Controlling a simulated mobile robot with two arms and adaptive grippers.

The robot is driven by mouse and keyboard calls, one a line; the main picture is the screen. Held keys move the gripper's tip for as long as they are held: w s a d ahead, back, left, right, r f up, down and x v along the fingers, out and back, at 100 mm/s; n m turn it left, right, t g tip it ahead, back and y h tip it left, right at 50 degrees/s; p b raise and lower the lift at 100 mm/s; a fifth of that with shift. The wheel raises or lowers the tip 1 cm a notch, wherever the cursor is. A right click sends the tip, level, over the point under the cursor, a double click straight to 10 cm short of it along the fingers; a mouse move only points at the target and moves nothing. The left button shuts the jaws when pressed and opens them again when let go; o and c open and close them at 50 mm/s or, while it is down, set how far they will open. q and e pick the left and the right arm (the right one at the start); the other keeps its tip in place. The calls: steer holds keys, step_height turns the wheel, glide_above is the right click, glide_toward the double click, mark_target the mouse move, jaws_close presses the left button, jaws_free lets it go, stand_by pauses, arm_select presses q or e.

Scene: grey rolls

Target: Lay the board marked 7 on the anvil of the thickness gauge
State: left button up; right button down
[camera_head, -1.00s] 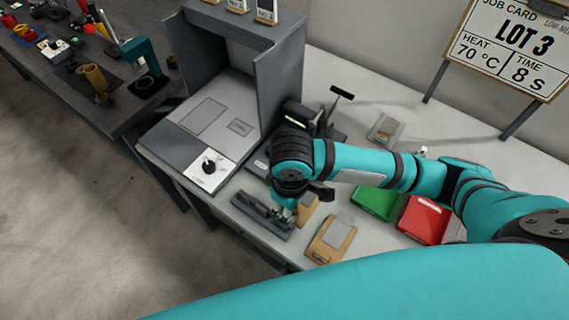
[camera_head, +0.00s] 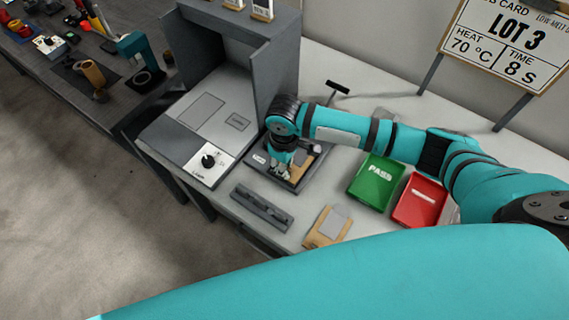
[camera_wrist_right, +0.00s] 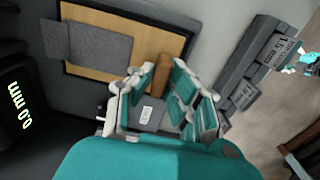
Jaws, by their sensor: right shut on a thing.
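My right gripper (camera_head: 282,172) is shut on a wooden board (camera_head: 306,158) with a grey pad, over the thickness gauge (camera_head: 257,160). In the right wrist view the board (camera_wrist_right: 180,18) lies beyond the fingers (camera_wrist_right: 160,105), with its grey pad (camera_wrist_right: 90,45) facing up. A small white label shows between the fingers, too small to read, so I cannot confirm the 7. The gauge display (camera_wrist_right: 18,103) reads 0.0 mm. The anvil is hidden under the board and gripper; I cannot tell whether the board touches it. My left gripper is not in view.
A grey slotted bar (camera_head: 262,207) lies at the table's front edge. Another wooden board (camera_head: 325,232) with a grey pad lies to its right. A green PASS tray (camera_head: 376,183) and a red tray (camera_head: 420,200) stand further right. A grey open-fronted box (camera_head: 275,75) stands behind left.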

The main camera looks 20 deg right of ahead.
steer(key=c, duration=1.3)
jaws_free()
steer(key=shift+f, duration=0.1)
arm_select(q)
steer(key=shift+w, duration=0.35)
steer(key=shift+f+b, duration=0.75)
arm_select(e)
steer(key=shift+r, duration=6.15)
